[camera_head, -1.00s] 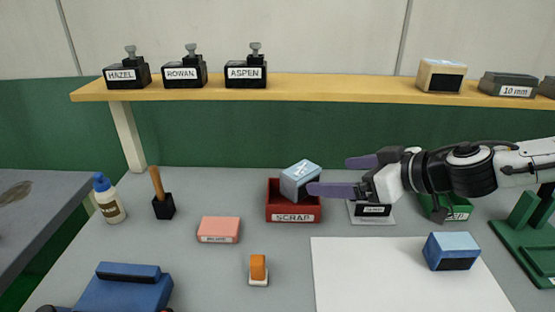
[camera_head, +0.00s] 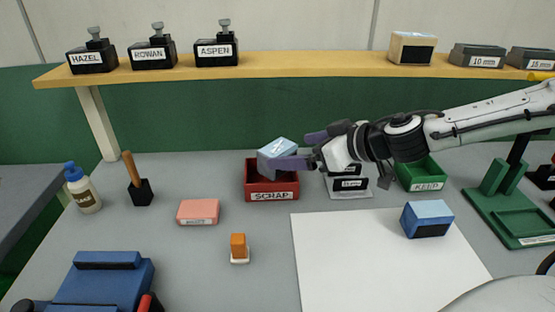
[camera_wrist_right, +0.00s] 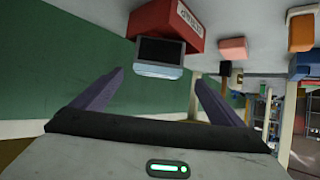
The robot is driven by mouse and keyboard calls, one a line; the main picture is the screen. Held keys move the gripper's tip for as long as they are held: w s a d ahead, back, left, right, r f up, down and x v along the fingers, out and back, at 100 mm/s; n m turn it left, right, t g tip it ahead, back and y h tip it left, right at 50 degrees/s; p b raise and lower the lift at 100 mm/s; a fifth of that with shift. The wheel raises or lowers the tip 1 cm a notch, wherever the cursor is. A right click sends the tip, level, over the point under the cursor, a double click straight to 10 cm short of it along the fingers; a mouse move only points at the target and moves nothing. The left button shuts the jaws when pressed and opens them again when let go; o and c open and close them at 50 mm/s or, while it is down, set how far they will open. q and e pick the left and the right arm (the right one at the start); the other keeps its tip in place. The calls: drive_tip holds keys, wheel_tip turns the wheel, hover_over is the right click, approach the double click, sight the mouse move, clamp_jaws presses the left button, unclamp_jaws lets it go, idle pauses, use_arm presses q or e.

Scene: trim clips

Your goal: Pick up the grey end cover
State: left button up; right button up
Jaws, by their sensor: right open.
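A pale grey-blue block, apparently the grey end cover (camera_head: 272,156), rests tilted in the red SCRAP bin (camera_head: 270,195), sticking up above its rim. In the right wrist view the cover (camera_wrist_right: 160,55) shows a black face and a pale blue edge, with the bin (camera_wrist_right: 188,22) behind it. My right gripper (camera_head: 292,150) is open and reaches in from the right. Its near finger overlaps the cover in the head view. In the right wrist view the cover lies ahead, between the lines of the two fingers (camera_wrist_right: 158,78); contact cannot be told. My left gripper is not in view.
A blue block (camera_head: 427,220) with a black face lies on the white sheet (camera_head: 380,265). A green bin (camera_head: 421,175) and a grey labelled holder (camera_head: 349,184) stand right of the red bin. A pink block (camera_head: 198,211) and an orange-topped piece (camera_head: 239,247) lie in front.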

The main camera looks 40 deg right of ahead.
sight(281, 149)
drive_tip(key=x, duration=0.1)
drive_tip(key=b+x, duration=0.1)
drive_tip(key=x, duration=0.1)
drive_tip(key=shift+w+d+f, duration=0.1)
drive_tip(key=shift+w+d, duration=0.1)
drive_tip(key=shift+d, duration=0.05)
drive_tip(key=shift+w+a+f+b, duration=0.2)
drive_tip(key=shift+w+b, duration=0.15)
drive_tip(key=shift+w, duration=0.3)
drive_tip(key=shift+r, duration=0.1)
drive_tip(key=c, duration=1.3)
wheel_tip(281, 149, up, 10)
drive_tip(key=shift+p, duration=0.95)
